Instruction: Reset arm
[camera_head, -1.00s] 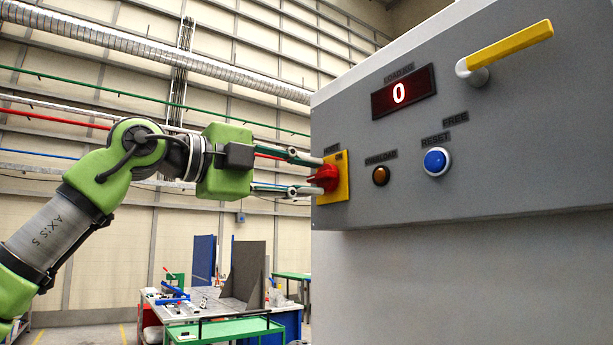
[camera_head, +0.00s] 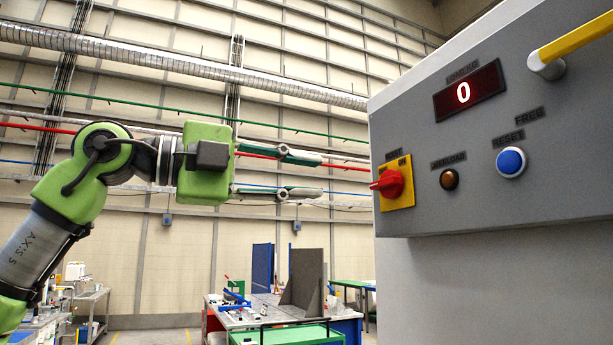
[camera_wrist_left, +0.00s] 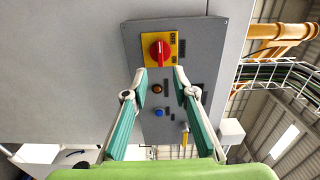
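My left gripper (camera_head: 304,175) is open and empty, left of the grey control panel (camera_head: 480,200). Its two fingers are apart and clear of the red rotary switch (camera_head: 390,183) on its yellow plate (camera_head: 399,195). In the left wrist view the gripper (camera_wrist_left: 159,82) points at the panel, with the red switch (camera_wrist_left: 159,50) beyond its fingertips. The panel also carries an amber overload lamp (camera_head: 449,179), a blue reset button (camera_head: 511,161), a yellow lever (camera_head: 575,37) and a display (camera_head: 470,90) reading 0. My right gripper is not in view.
A green-topped bench (camera_head: 290,334) and a table with dark upright panels (camera_head: 303,281) stand in the background. A steel cart (camera_head: 92,305) is at the lower left. The space between my left gripper and the panel is free.

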